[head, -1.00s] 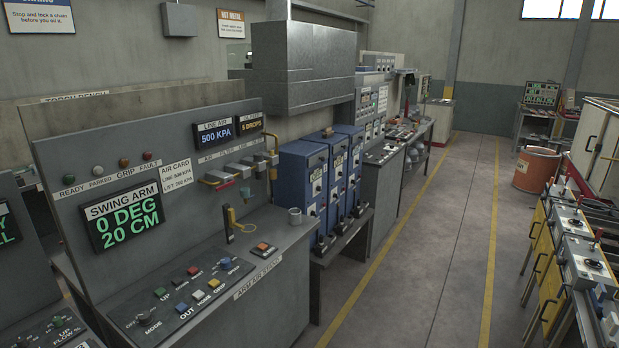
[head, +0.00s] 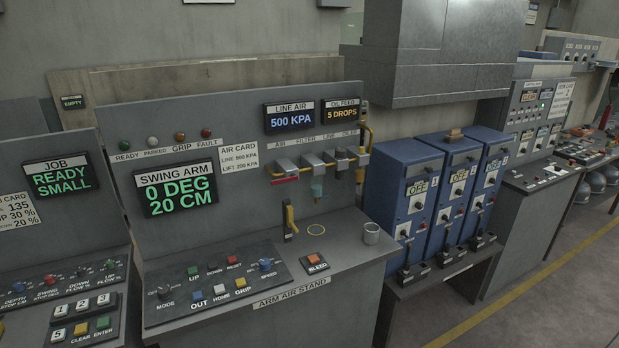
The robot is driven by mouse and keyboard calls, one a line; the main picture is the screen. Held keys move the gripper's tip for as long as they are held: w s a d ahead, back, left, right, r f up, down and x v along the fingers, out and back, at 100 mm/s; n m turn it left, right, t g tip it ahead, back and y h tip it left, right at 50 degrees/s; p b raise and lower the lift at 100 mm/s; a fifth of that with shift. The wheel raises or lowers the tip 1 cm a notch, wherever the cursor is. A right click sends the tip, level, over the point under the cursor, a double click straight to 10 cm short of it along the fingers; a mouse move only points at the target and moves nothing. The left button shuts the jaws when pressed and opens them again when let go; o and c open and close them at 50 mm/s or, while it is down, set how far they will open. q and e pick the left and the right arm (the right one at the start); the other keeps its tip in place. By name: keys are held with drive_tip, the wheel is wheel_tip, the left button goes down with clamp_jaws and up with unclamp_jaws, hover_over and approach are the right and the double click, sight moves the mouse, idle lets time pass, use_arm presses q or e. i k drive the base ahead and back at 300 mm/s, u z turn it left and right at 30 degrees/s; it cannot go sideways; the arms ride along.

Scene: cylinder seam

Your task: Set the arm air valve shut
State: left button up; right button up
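The arm air stand (head: 290,291) is a grey console in the middle of the head view. A row of small grey air units hangs on its back panel under labels that seem to read AIR, FILTER, LINE and OILER. The leftmost unit, the air valve (head: 286,166), has a red bar (head: 285,180) lying roughly level beneath it; I cannot tell its set position from that. The line air display (head: 290,117) reads 500 KPA. The swing arm display (head: 176,192) reads 0 DEG, 20 CM. Neither of my grippers is in view.
A yellow-and-black upright lever (head: 290,221), a bleed button (head: 317,259) and a grey mug (head: 371,233) are on the stand's top. A sloped button panel (head: 215,290) is at its front left. Blue cabinets (head: 403,190) stand to the right. Open floor (head: 560,310) shows at the lower right.

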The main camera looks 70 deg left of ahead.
sight(293, 177)
drive_tip(key=u, duration=0.5)
drive_tip(key=i, duration=1)
drive_tip(key=u, duration=0.85)
